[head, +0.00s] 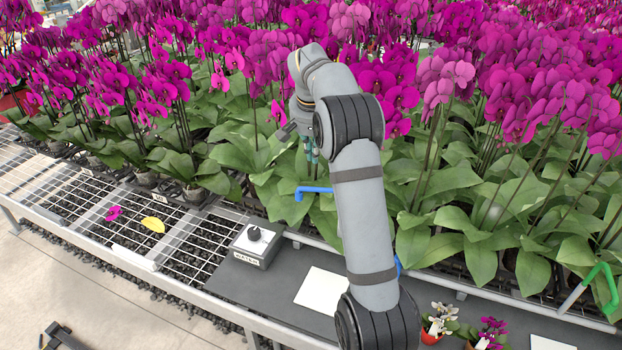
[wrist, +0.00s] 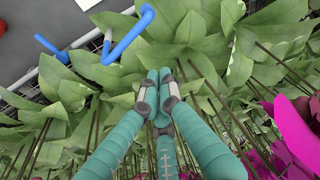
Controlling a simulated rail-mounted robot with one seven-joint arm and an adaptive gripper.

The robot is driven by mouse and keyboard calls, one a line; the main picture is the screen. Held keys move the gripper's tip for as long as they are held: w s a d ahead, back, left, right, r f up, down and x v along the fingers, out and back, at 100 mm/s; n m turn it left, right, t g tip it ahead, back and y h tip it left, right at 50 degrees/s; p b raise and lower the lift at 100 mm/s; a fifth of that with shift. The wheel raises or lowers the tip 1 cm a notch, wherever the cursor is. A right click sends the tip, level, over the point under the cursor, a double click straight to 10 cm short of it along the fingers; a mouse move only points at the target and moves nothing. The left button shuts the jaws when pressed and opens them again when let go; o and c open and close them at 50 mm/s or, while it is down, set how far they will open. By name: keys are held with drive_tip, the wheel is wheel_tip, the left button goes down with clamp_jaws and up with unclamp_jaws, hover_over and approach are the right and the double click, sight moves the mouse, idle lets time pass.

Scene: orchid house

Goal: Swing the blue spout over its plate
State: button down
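The blue spout (head: 314,190) shows left of my arm in the head view, low among the orchid leaves behind the dark bench strip. Its bent blue bar also shows in the wrist view (wrist: 128,36), above my fingertips in the picture. A white square plate (head: 318,290) lies on the dark strip, in front of the spout and left of my arm. In the head view my arm hides part of the spout's surroundings.
A grey box with a black knob (head: 254,236) stands left of the plate. A green spout (head: 603,284) is at the far right. Small potted orchids (head: 439,322) stand right of my arm. Dense orchids surround my gripper. A yellow piece (head: 153,225) lies on the mesh.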

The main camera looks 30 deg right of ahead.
wheel_tip(320, 180, down, 7)
drive_tip(key=s+p, duration=0.1)
drive_tip(key=shift+a+f, duration=0.15)
drive_tip(key=shift+a, duration=0.25)
drive_tip(key=shift+s, duration=0.1)
drive_tip(key=shift+a, duration=0.15)
